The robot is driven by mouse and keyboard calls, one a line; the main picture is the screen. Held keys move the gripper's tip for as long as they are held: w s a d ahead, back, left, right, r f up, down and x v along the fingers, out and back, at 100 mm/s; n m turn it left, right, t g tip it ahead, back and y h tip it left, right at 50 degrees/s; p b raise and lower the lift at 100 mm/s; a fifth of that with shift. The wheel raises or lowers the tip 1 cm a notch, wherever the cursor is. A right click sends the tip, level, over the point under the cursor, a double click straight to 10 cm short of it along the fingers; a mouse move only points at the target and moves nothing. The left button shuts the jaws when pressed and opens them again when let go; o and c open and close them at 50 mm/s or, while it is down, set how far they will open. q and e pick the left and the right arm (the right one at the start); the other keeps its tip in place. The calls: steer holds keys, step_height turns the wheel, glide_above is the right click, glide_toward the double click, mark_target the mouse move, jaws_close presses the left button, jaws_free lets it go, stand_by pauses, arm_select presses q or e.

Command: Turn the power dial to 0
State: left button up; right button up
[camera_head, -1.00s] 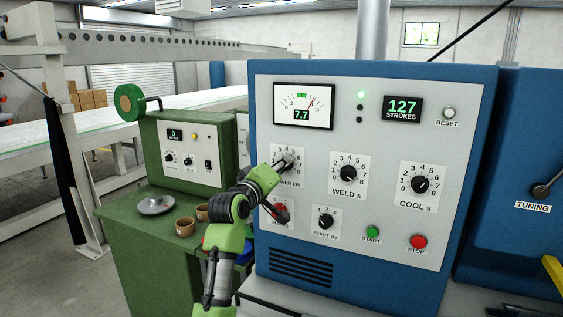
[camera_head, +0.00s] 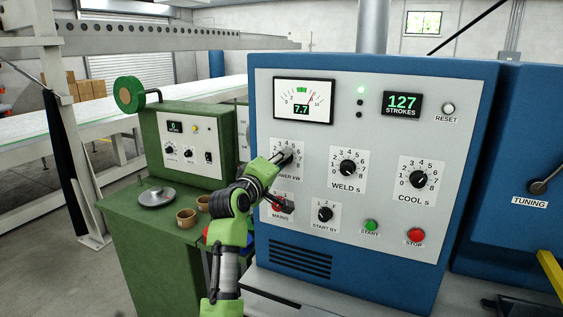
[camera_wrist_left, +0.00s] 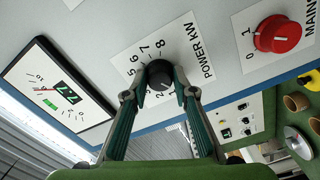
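The power dial (camera_wrist_left: 160,75) is a round black knob on a white plate marked POWER KW, on the blue welder's grey panel. In the head view the dial (camera_head: 285,156) is partly covered by my left gripper (camera_head: 282,160). In the left wrist view the fingers of my left gripper (camera_wrist_left: 161,78) lie close along both sides of the knob and appear shut on it. Numerals 5 to 8 show beside the knob; I cannot read its pointer clearly. The meter (camera_head: 302,101) above reads 7.7. My right gripper is not in view.
The red mains switch (camera_head: 278,207) sits below the power dial, close to my left arm. The weld dial (camera_head: 348,168) is to the right. Start (camera_head: 370,225) and stop (camera_head: 415,235) buttons are lower right. A green cabinet (camera_head: 150,240) stands left of my arm.

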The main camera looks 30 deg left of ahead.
arm_select(q)
steer(key=shift+o, duration=1.3)
steer(key=s, duration=1.2)
steer(key=shift+d, duration=0.3)
